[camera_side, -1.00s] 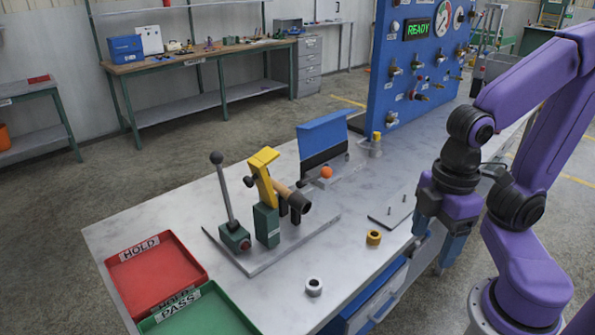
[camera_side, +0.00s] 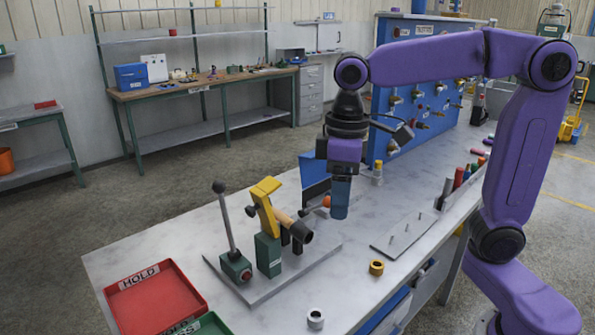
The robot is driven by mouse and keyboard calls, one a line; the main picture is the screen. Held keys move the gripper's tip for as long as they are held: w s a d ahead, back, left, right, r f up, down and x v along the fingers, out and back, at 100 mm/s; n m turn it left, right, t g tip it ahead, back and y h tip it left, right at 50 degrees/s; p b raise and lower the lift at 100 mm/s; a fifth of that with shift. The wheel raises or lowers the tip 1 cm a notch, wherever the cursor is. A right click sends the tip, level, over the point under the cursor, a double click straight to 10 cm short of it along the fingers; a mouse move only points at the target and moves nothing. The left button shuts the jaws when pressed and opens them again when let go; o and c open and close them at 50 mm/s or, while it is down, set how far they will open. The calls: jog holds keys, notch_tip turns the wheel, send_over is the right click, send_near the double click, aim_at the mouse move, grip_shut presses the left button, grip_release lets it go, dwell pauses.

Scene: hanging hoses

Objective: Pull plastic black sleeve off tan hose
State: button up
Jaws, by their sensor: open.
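A short tan hose (camera_side: 283,217) is held in a green and yellow clamp (camera_side: 266,205) on a grey base plate. The black sleeve (camera_side: 302,232) is on the hose's right end, facing right and towards the camera. My gripper (camera_side: 339,214) points down with blue fingers, to the right of the sleeve and a little higher in the picture. It is open and apart from the sleeve. The gap between the fingers is hard to see from this side.
A lever with a black ball (camera_side: 219,187) stands left of the clamp. An orange ball (camera_side: 327,201) is close behind my gripper. A red tray (camera_side: 155,292) is at front left.

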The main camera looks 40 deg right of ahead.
jog(key=w+d+m, duration=0.1)
jog(key=w+m, duration=0.2)
jog(key=w, duration=0.6)
jog(key=m, duration=0.4)
send_over(297, 223)
notch_tip(297, 223, down, 7)
notch_tip(297, 223, down, 18)
jog(key=shift+f, duration=0.25)
jog(key=shift+c, duration=0.3)
jog(key=c, duration=1.1)
